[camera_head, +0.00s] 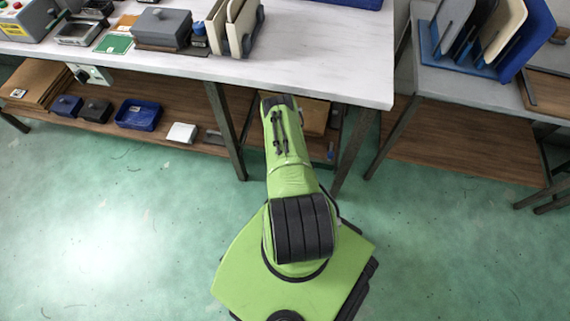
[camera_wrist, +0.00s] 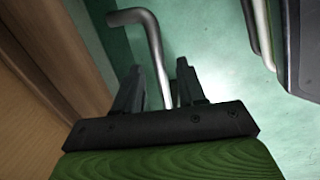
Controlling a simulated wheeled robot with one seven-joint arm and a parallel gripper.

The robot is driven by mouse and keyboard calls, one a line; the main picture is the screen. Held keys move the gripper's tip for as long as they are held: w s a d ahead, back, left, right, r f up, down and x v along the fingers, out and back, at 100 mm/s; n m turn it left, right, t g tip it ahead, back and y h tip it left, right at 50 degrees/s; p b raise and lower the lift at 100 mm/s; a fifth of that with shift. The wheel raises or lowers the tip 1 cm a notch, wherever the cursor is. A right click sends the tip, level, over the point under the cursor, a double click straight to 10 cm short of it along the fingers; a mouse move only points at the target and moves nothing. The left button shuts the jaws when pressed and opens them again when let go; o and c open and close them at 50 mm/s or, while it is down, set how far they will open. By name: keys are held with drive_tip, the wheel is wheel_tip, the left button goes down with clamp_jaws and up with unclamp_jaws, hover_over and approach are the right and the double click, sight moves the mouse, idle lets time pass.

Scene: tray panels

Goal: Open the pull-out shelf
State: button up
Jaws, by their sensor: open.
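A bent silver metal handle (camera_wrist: 152,38) shows in the wrist view. Its straight part runs down between the two dark fingers of my gripper (camera_wrist: 159,86), and its top bends to the left. My gripper is open around the bar; firm contact with either finger does not show. A brown wooden panel (camera_wrist: 32,112) lies left of the gripper. In the head view, a wooden board (camera_head: 316,118) shows under the white table, right of my arm. My gripper and the handle are hidden there. I cannot tell how far out the pull-out shelf is.
The white table (camera_head: 330,75) stands above my arm, with dark metal legs (camera_head: 353,150) close by on both sides. A lower wooden shelf (camera_head: 60,118) holds small bins, including a blue one (camera_head: 138,115). A second table (camera_head: 470,88) stands right. The green floor is clear around my base.

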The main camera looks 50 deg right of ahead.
drive_tip(key=shift+r, duration=0.1)
clamp_jaws()
drive_tip(key=shift+a, duration=0.1)
